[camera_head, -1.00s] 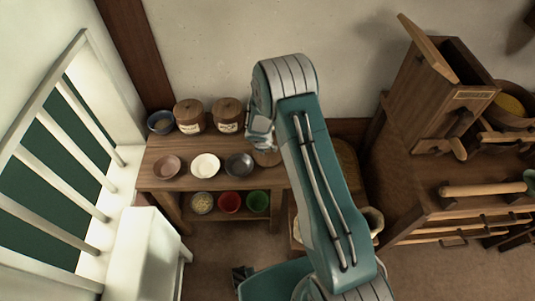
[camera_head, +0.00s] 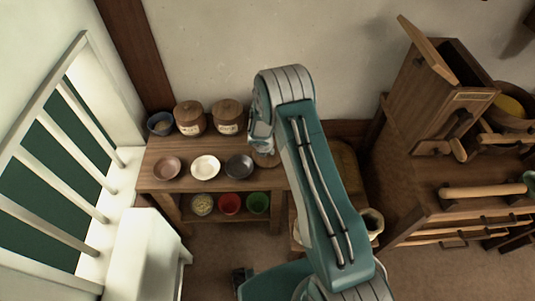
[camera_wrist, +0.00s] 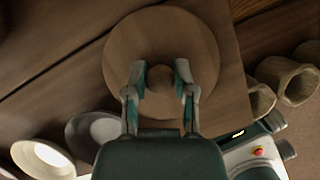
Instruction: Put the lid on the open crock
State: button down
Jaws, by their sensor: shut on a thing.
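The lid is a round wooden disc with a round knob (camera_wrist: 160,78), and it fills the upper middle of the wrist view (camera_wrist: 160,30). In the head view the lid (camera_head: 268,161) shows partly at the right end of the low wooden table, behind my arm. My gripper (camera_wrist: 160,80) is shut on the knob, one finger on each side. It also shows in the head view (camera_head: 264,150), partly hidden by the arm. The lid appears to be at the tabletop. A pale vessel with a dark open mouth (camera_head: 373,222) stands right of my arm, partly hidden; I cannot tell if it is the open crock.
Two lidded crocks (camera_head: 190,118) (camera_head: 228,117) stand at the table's back, beside a blue vessel (camera_head: 160,124). Brown, white (camera_head: 205,167) and dark bowls (camera_head: 239,166) sit in front. More bowls are on the shelf below. A wooden cabinet (camera_head: 445,95) stands right.

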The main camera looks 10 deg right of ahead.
jog(key=shift+s+f, duration=0.1)
notch_tip(320, 180, up, 4)
jog(key=shift+s+f, duration=0.15)
jog(key=s+r, duration=1)
jog(key=s, duration=0.3)
jog(key=w+d+r, duration=0.3)
jog(key=w+r, duration=0.7)
jog(key=w, duration=0.5)
jog(key=w+f, duration=1.3)
jog(key=shift+w, duration=0.3)
